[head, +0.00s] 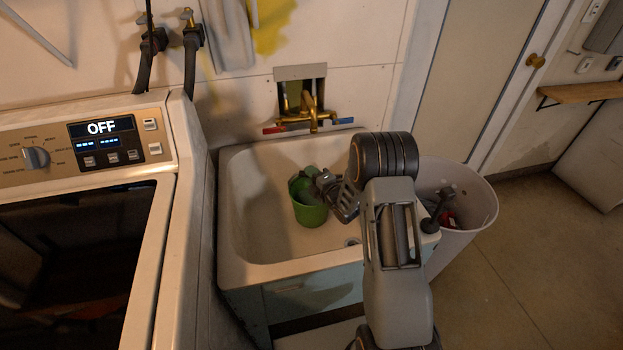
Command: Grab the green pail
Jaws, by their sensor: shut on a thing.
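The green pail (309,213) stands upright in the basin of the white utility sink (237,260), near its middle. My gripper (312,190) reaches in from the right and is shut on the pail at its upper rim. The gripper covers part of the pail's rim and opening, so the exact contact of the fingers is hard to see. The pail appears to be at or near the basin floor; I cannot tell whether it is lifted.
A washing machine (165,220) with an "OFF" display stands close on the left. A brass faucet (313,113) is on the wall behind the sink. A white bin (462,225) with things in it stands to the right. Floor is open at the far right.

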